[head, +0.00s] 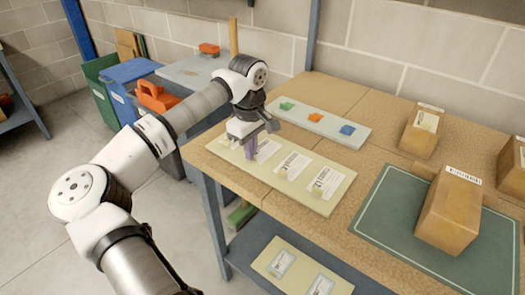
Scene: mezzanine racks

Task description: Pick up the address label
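A pale board (343,190) lies along the left edge of the wooden table and bears a row of white printed labels. One label (291,166) is in the middle of the row and another label (326,182) is at its right end. A further label (266,150) is partly hidden beside my gripper. I cannot read which is the address label. My gripper (249,150) points down at the left part of the board. Its fingers are small and partly hidden, so I cannot tell whether they are apart or touch a label.
A white strip with coloured pieces (319,119) lies behind the board. Cardboard boxes (449,212) stand to the right, one on a green mat (393,218). A lower shelf (247,245) holds another pale board. Blue and green bins (108,92) stand behind my arm.

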